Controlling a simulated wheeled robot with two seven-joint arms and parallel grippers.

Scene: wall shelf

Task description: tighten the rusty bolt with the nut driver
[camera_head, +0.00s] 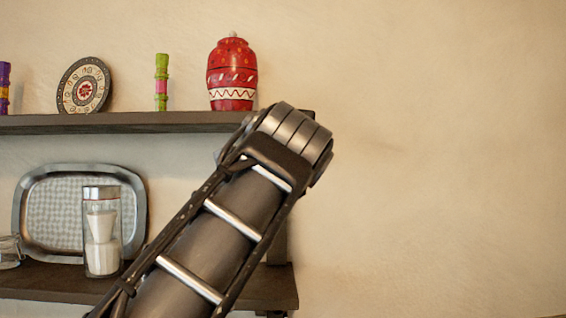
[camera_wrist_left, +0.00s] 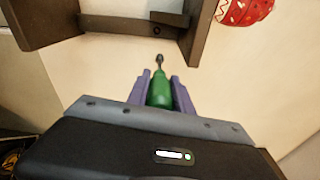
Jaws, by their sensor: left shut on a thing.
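My left gripper (camera_wrist_left: 161,84) is shut on the green handle of the nut driver (camera_wrist_left: 160,93), which sits between its two purple fingers. The driver's dark shaft and tip (camera_wrist_left: 159,59) point away from the gripper, toward the shelf's dark wooden frame (camera_wrist_left: 191,45). I cannot make out the rusty bolt in either view, nor whether the tip touches anything. In the head view my left arm reaches up in front of the shelf's right end and hides the gripper and driver. My right gripper is in neither view.
The upper shelf (camera_head: 120,123) holds a red jar (camera_head: 232,75), a patterned plate (camera_head: 85,86) and a green-and-pink stick (camera_head: 161,82). The lower shelf (camera_head: 60,284) holds a metal tray (camera_head: 30,210) and a glass shaker (camera_head: 102,232). The wall to the right is bare.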

